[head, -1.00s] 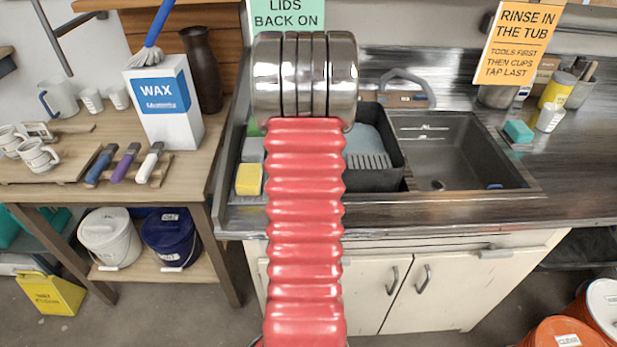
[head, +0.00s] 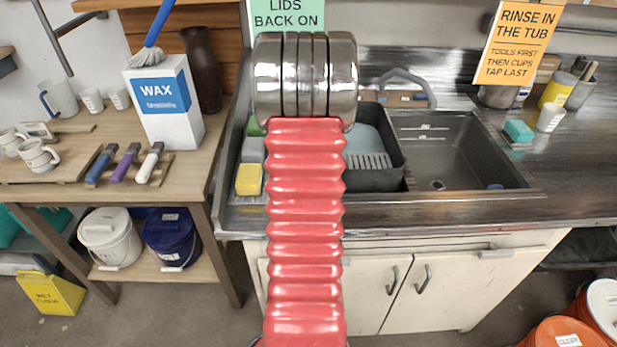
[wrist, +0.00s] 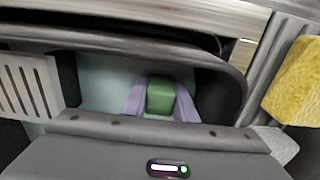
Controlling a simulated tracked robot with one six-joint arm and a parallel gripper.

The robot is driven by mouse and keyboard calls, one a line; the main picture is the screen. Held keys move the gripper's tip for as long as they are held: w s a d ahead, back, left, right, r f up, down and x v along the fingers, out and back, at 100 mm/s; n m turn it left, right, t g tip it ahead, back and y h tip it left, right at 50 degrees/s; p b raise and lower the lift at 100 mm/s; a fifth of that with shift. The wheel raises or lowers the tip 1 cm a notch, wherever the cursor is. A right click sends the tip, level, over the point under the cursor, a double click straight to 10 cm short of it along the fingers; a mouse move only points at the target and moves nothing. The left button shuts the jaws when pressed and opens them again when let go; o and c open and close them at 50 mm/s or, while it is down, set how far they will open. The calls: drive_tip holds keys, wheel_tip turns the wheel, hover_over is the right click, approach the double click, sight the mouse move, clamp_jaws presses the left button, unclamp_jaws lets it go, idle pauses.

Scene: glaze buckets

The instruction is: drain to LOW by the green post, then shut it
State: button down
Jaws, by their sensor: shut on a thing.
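My gripper (wrist: 160,101) shows in the wrist view as two lavender fingers, shut on a green block-like piece (wrist: 161,96), perhaps the top of the green post. Pale blue-grey surface of the black tub (wrist: 105,80) lies around it. In the head view my red ribbed arm hides the gripper and the green piece. The black tub (head: 395,150) stands left of the dark sink basin (head: 470,150). The basin has small pale marks on its back wall and a round drain (head: 438,185) at its floor. Any LOW lettering is too small to read.
A yellow sponge (head: 249,180) lies left of the tub and shows in the wrist view (wrist: 297,80). A slotted grey plate (head: 368,161) is in the tub. A wax box (head: 165,100) stands on the left table.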

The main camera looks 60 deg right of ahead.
drive_tip(key=shift+w, duration=0.15)
drive_tip(key=shift+r, duration=1.8)
drive_tip(key=c, duration=1.8)
unclamp_jaws()
drive_tip(key=shift+w+a, duration=0.1)
drive_tip(key=o, duration=0.4)
drive_tip(key=shift+c, duration=0.2)
wheel_tip(320, 180, up, 14)
drive_tip(key=shift+f, duration=0.15)
drive_tip(key=shift+c, duration=0.2)
